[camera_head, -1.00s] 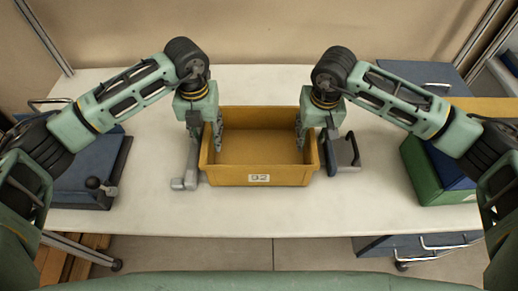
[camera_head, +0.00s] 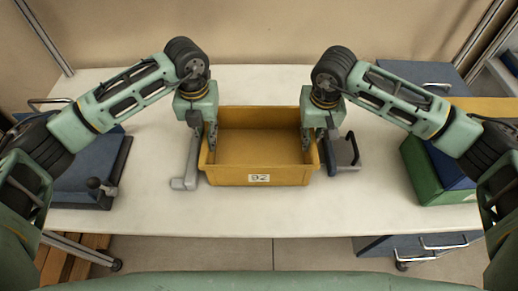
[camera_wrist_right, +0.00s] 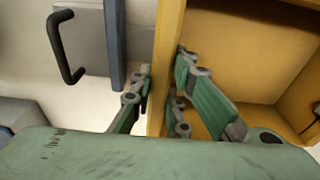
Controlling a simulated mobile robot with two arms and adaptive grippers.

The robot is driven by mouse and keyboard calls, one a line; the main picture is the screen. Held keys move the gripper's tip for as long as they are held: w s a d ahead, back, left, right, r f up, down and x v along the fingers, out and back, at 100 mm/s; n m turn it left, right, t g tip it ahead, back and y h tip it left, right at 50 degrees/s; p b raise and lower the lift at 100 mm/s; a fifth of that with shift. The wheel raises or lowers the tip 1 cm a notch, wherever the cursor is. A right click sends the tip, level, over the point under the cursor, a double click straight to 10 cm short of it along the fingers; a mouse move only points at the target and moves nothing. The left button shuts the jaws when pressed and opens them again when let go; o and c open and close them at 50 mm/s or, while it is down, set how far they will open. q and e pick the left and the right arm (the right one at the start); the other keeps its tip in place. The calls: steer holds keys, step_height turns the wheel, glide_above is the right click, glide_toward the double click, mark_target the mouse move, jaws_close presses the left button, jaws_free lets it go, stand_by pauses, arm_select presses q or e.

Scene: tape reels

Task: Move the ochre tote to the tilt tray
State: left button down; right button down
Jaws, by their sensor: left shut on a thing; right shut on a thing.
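The ochre tote (camera_head: 262,178), an open empty bin with a "92" label on its front, stands upright on the white table. My left gripper (camera_head: 208,136) is shut on its left wall. My right gripper (camera_head: 312,136) is shut on its right wall. In the right wrist view the right gripper (camera_wrist_right: 158,98) has a finger on each side of the tote's wall (camera_wrist_right: 167,50).
A grey bracket (camera_head: 183,183) is close to the tote's left side. A grey plate with a black handle (camera_head: 350,152) is close to its right. Green and blue boxes (camera_head: 432,178) stand at the right. The white table (camera_head: 270,215) is clear in front of the tote.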

arm_select(q)
steer(key=shift+r, duration=0.2)
arm_select(e)
steer(key=shift+r, duration=0.15)
